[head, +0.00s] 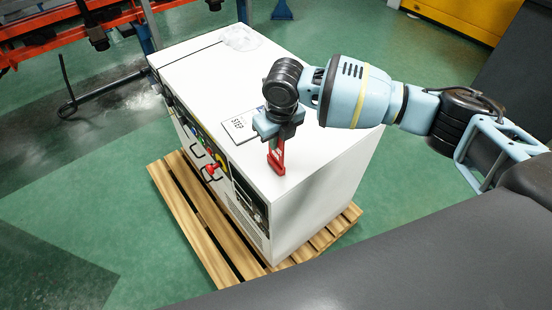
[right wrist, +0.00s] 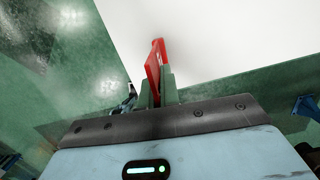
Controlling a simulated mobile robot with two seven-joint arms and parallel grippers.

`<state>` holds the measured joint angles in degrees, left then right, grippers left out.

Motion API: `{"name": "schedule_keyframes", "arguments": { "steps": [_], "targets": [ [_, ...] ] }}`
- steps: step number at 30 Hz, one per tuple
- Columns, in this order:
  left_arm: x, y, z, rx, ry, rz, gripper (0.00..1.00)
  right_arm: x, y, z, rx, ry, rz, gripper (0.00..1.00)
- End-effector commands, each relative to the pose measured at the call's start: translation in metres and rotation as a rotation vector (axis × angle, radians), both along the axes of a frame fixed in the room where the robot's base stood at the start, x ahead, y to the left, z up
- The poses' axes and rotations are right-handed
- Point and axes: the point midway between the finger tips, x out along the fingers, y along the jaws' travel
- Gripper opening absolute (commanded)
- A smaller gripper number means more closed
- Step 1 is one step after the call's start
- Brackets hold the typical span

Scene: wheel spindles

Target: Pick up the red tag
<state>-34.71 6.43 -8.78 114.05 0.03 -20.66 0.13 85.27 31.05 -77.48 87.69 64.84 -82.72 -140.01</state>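The red tag (head: 278,165) is a flat red piece with an opening in it. It hangs from my right gripper (head: 276,146) over the near end of the white cabinet's top. In the right wrist view, the red tag (right wrist: 155,65) stands between the two greenish fingers of the right gripper (right wrist: 159,88), which are closed on it. I cannot tell whether the tag's lower end touches the cabinet top. My left gripper is in neither view.
The white cabinet (head: 205,85) stands on a wooden pallet (head: 190,205). A plate lettered STEP (head: 237,129) lies beside the gripper, and a clear plastic item (head: 240,38) lies at the far end. Knobs, including a red one (head: 211,170), stick out from the cabinet's front.

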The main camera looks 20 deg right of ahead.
Motion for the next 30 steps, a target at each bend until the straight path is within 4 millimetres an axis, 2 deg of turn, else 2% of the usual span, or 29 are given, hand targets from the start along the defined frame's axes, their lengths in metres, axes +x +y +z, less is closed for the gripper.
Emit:
{"name": "schedule_keyframes", "arguments": {
  "steps": [11, 14, 20, 30],
  "targets": [
    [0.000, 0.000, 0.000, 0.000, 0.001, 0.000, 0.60, 0.000, 0.000, 0.004, 0.000, -0.001, 0.000, 0.00],
    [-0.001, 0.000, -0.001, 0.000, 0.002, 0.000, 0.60, 0.001, 0.000, 0.011, 0.001, -0.002, 0.000, 0.00],
    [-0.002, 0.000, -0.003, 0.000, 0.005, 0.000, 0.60, 0.001, 0.000, 0.037, 0.002, -0.003, 0.000, 0.00],
    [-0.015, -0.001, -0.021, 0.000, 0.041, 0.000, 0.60, 0.002, 0.086, 0.040, 0.002, 0.004, 0.006, 0.00]
  ]
}}
